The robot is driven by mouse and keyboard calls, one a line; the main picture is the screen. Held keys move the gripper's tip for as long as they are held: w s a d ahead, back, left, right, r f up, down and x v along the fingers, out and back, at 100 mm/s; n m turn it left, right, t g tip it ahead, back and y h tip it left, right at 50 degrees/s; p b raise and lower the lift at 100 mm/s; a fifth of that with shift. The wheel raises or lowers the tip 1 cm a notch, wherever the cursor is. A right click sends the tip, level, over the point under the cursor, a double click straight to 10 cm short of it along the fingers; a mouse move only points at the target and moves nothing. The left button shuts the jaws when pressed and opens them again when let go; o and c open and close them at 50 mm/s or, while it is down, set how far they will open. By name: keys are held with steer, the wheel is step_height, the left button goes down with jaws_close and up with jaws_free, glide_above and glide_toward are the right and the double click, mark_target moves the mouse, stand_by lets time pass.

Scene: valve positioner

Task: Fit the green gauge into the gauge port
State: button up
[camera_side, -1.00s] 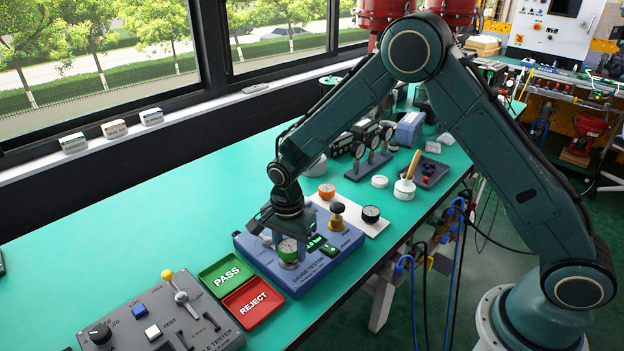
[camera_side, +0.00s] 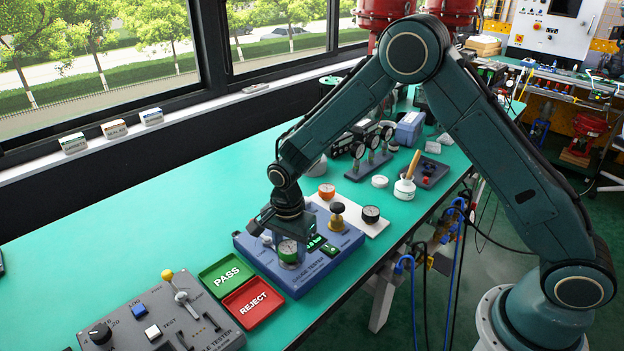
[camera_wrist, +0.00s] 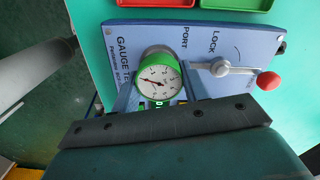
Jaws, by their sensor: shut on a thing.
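The green gauge (camera_side: 288,249) has a white dial and sits at the front left part of the blue gauge tester (camera_side: 310,284). My gripper (camera_side: 286,240) is over the tester, shut on the green gauge. In the wrist view the gauge (camera_wrist: 157,79) is close below my gripper, dial showing, with a grey round fitting (camera_wrist: 156,51) partly hidden behind it beside the word PORT. I cannot tell whether the gauge is fully seated in the port. A lock lever (camera_wrist: 222,68) with a red knob (camera_wrist: 268,81) lies right of the gauge.
A green PASS tray (camera_side: 226,274) and a red REJECT tray (camera_side: 252,303) lie left of the tester. An orange gauge (camera_side: 327,191) and a black gauge (camera_side: 370,214) sit on a white plate behind it.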

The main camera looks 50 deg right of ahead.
steer(key=shift+f, duration=0.45)
steer(key=o, duration=0.7)
steer(key=shift+o, duration=0.2)
steer(key=shift+r, duration=0.2)
steer(key=shift+r, duration=5.35)
steer(key=shift+r, duration=0.1)
step_height(320, 180, up, 6)
glide_above(290, 246)
steer(key=shift+r, duration=0.4)
